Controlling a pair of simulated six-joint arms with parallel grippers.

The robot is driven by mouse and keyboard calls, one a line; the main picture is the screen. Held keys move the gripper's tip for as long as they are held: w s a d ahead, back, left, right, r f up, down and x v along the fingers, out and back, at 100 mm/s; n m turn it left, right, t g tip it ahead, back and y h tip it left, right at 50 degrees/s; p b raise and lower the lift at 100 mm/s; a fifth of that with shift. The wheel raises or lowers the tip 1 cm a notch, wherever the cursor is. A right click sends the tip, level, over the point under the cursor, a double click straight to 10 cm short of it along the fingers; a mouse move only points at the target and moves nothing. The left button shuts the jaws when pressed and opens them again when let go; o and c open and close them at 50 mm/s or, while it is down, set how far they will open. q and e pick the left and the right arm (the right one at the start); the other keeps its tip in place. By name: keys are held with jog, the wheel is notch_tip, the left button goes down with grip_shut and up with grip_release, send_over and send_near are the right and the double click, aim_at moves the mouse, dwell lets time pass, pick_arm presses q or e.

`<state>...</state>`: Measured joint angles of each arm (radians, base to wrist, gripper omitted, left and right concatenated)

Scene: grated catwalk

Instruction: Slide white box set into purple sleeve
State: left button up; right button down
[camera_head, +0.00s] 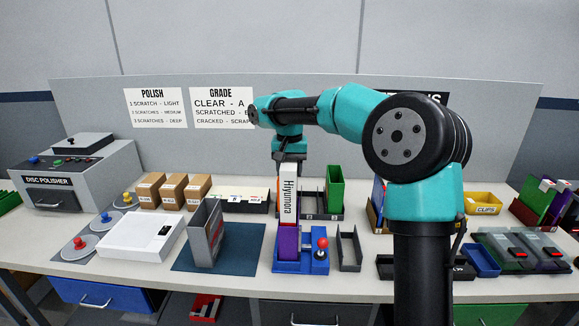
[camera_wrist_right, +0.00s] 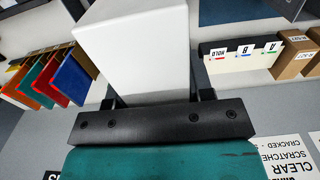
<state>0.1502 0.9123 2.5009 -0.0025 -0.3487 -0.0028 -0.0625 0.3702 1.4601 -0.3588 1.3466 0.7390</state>
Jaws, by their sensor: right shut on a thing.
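The white box set (camera_head: 289,190), with "Hiyumora" printed down its side, stands upright in my right gripper (camera_head: 290,158), which is shut on its top end. In the right wrist view the white box (camera_wrist_right: 135,45) fills the space between the fingers of the right gripper (camera_wrist_right: 158,97). The purple sleeve (camera_head: 288,244) stands upright in a blue fixture (camera_head: 290,266) directly below the box. The box's lower end meets the sleeve's top; I cannot tell whether it is inside. My left gripper is out of view.
A red-knobbed lever (camera_head: 322,246) is on the fixture's right side. A grey upright case (camera_head: 206,232) stands on a dark blue mat (camera_head: 242,246) to the left. A dark grey holder (camera_head: 348,249) is at the right. A green box (camera_head: 335,187) stands behind.

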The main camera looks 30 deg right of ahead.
jog(key=shift+f, duration=6.35)
grip_release()
jog(key=shift+r, duration=0.1)
jog(key=shift+r, duration=3.9)
